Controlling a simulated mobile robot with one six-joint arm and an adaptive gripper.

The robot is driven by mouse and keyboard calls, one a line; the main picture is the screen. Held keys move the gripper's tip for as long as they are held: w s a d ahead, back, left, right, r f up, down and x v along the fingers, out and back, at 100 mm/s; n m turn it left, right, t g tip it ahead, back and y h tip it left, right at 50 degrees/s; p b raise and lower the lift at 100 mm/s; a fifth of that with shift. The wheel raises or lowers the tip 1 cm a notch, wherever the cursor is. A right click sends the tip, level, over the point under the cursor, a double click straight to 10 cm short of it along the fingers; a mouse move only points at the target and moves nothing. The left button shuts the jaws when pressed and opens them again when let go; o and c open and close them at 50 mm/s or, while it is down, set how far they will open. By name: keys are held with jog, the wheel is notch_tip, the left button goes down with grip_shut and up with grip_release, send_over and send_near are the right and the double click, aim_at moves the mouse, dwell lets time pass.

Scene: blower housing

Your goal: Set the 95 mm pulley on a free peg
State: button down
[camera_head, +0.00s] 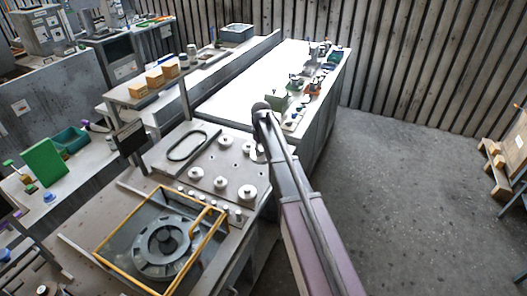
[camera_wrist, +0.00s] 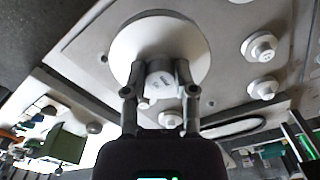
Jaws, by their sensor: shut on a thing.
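In the wrist view, my gripper (camera_wrist: 160,78) is shut on the hub of a wide white pulley (camera_wrist: 193,42), with one finger on each side. The hub carries a small label whose print is too small to read. The pulley's disc covers the plate beyond it, so I cannot tell whether a peg is behind it. In the head view, my arm mostly hides the gripper, and the pale pulley edge (camera_head: 257,152) shows beside it, over the right side of the grey peg plate (camera_head: 176,166). A small dark spot, perhaps a hole or peg, shows left of the pulley in the wrist view.
Several smaller white pulleys (camera_head: 220,183) stand on the plate, and a black belt loop (camera_head: 188,145) lies at its back left. A yellow-framed blower housing (camera_head: 160,245) is in front. A long white bench (camera_head: 245,88) with small items stands behind. Open floor lies right.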

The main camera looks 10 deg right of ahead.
aim_at(262, 172)
jog(key=shift+f+b, duration=3.45)
jog(key=shift+f, duration=0.3)
jog(key=shift+f+b, duration=1.15)
jog(key=shift+f, duration=0.05)
jog(key=shift+c, duration=1.7)
grip_release()
jog(key=shift+r, duration=0.1)
jog(key=shift+r, duration=0.1)
jog(key=shift+w+r+p, duration=0.1)
jog(key=shift+r+p, duration=1)
jog(key=shift+p, duration=0.15)
jog(key=shift+r+p, duration=2.55)
